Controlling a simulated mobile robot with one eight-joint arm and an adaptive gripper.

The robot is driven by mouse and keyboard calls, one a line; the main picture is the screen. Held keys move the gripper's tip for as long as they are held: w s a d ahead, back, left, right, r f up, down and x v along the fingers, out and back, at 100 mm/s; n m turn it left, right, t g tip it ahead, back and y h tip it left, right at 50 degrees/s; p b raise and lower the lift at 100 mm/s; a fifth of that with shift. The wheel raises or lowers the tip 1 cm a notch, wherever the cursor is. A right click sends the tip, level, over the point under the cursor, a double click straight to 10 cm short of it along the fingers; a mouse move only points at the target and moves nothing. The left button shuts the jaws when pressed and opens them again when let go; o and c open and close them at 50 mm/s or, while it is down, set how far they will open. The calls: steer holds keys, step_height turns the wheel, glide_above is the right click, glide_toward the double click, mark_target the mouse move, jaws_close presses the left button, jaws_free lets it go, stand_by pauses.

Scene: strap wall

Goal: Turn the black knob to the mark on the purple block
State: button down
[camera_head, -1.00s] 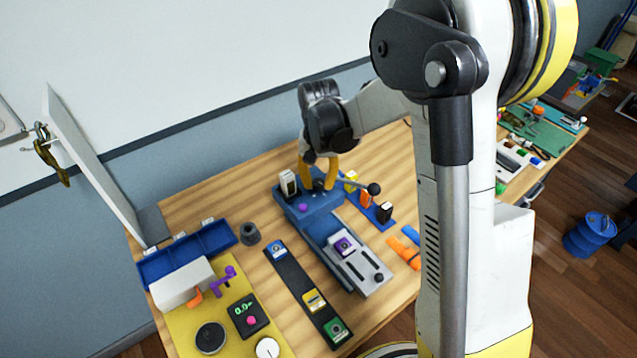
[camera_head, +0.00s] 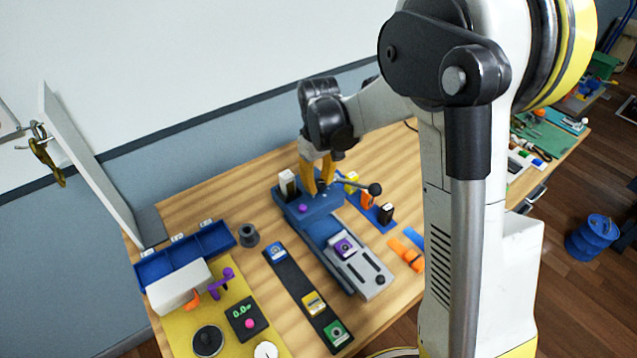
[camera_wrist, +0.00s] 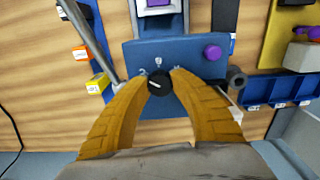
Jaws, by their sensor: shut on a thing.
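The black knob (camera_wrist: 160,84) sits on the front of a blue housing (camera_head: 318,203) and has a white pointer line. In the wrist view the line points up and to the left. Small pale marks surround the knob, too small to read clearly. My gripper (camera_wrist: 159,82) has its two yellow fingers shut on the knob, one on each side. In the head view my gripper (camera_head: 318,183) reaches down to the housing and hides the knob. A purple block (camera_head: 345,247) sits on the grey slotted plate in front of the housing; its top edge shows in the wrist view (camera_wrist: 155,4).
A purple button (camera_head: 302,208) and a lever with a dark ball (camera_head: 374,189) flank the knob. A white-and-black block (camera_head: 288,183) stands at the housing's left. A black strip (camera_head: 295,285) of coloured blocks and blue bins (camera_head: 190,248) lie left. Bare wood shows behind the housing.

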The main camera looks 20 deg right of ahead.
mark_target(319, 183)
stand_by(0.4)
steer(key=c, duration=1.1)
jaws_free()
steer(key=shift+o, duration=0.2)
step_height(319, 183, up, 12)
steer(key=s+f+m+t+b, duration=0.2)
steer(key=s+t+b, duration=0.1)
steer(key=s, duration=0.7)
steer(key=s+f+m+t+b, duration=0.2)
steer(key=s+t+b, duration=0.1)
steer(key=s, duration=0.7)
steer(key=shift+f+m+t+b, duration=0.2)
steer(key=shift+m+t+b, duration=0.2)
steer(key=shift+t, duration=0.2)
